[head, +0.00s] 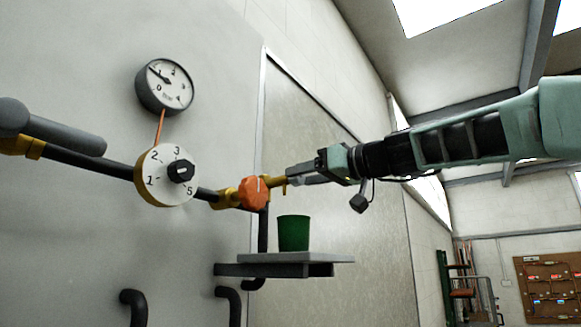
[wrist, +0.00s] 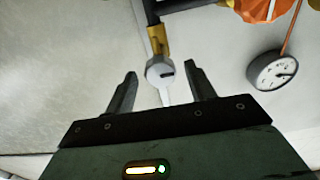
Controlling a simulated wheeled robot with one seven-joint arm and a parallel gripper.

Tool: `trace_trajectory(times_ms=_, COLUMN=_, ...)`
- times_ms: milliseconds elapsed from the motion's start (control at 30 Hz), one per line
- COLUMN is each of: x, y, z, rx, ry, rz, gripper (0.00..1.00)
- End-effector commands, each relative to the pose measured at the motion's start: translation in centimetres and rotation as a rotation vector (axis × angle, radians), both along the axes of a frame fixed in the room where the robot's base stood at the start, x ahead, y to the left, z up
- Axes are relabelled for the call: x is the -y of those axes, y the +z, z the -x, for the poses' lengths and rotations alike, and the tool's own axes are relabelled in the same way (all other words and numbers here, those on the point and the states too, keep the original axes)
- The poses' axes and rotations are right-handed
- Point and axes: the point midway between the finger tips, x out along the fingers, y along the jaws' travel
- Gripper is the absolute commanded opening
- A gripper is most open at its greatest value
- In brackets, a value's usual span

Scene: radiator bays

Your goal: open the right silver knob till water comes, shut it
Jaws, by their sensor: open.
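A small silver knob with a dark slot (wrist: 158,75) sits at the end of a brass fitting (wrist: 158,38) in the wrist view. It lies between the two fingertips of my open gripper (wrist: 161,70), with a visible gap on both sides. In the head view my gripper (head: 303,174) reaches in from the right to the end of the brass fitting (head: 277,183), and its fingers mostly hide the knob. A green cup (head: 293,233) stands upright below the fitting. No water shows.
The cup stands on a grey shelf (head: 300,258). Left of the fitting are an orange knob (head: 254,193) and a white numbered dial (head: 160,185) on the dark pipe. A round gauge (head: 165,86) is above, also seen in the wrist view (wrist: 271,70).

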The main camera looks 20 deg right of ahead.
Motion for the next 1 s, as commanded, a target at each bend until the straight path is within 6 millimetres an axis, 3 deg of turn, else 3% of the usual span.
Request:
trace_trajectory(times_ms=100, x=-1.3, y=0.3, z=-1.7, rx=-0.004, ry=0.002, rz=0.0, gripper=0.55)
trace_trajectory(times_ms=300, x=-2.4, y=0.1, z=-3.2, rx=-0.001, ry=0.001, rz=0.0, gripper=0.55)
trace_trajectory(times_ms=667, x=-2.6, y=-0.1, z=-3.5, rx=-0.001, ry=0.001, rz=0.001, gripper=0.55)
trace_trajectory(times_ms=800, x=-2.6, y=-0.1, z=-3.5, rx=-0.001, ry=0.001, rz=0.001, gripper=0.16)
trace_trajectory(times_ms=833, x=-2.6, y=-0.1, z=-3.5, rx=-0.001, ry=0.001, rz=0.001, gripper=0.11)
trace_trajectory(times_ms=1000, x=-2.6, y=-0.1, z=-3.5, rx=-0.003, ry=0.001, rz=-0.002, gripper=0.12)
